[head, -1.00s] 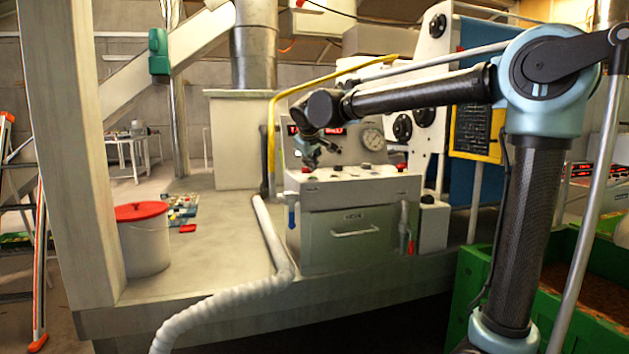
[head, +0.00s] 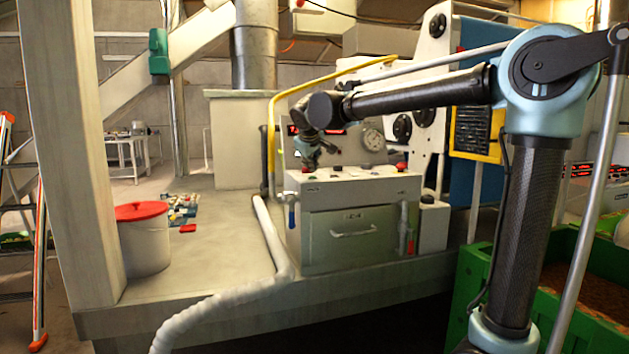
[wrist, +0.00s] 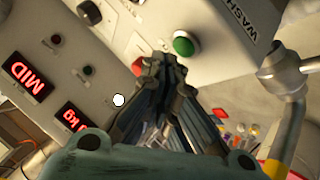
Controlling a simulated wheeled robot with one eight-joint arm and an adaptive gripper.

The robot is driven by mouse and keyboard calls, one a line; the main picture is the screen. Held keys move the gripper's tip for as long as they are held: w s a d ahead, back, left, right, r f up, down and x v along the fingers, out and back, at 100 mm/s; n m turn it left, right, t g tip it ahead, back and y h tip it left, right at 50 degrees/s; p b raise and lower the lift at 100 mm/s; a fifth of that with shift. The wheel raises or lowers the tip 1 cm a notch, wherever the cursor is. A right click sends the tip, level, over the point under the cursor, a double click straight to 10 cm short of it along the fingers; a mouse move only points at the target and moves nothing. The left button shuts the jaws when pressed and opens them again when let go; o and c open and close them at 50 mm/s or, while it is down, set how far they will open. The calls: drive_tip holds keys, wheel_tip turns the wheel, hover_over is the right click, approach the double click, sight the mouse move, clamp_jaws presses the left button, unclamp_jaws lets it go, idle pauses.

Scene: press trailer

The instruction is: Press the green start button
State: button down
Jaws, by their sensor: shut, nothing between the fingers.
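The green button (wrist: 185,44) is a round dome in a light ring on the pale control panel in the wrist view. My gripper (wrist: 162,66) is shut and empty, its fingertips just below and left of the button in that view. A small gap shows between them in the picture; the height of the tips above the panel is hard to tell. In the head view my gripper (head: 313,164) hangs over the left part of the panel top (head: 345,177). I cannot make out the green button there.
A metal pipe joint (wrist: 282,76) stands to the right.

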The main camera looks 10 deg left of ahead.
sight(311, 177)
drive_tip(key=shift+f, duration=0.2)
idle(0.5)
drive_tip(key=shift+s+f, duration=0.1)
drive_tip(key=shift+f, duration=0.05)
drive_tip(key=shift+f, duration=0.4)
idle(0.8)
drive_tip(key=shift+r, duration=0.85)
drive_tip(key=shift+r, duration=2.45)
drive_tip(key=shift+d, duration=0.1)
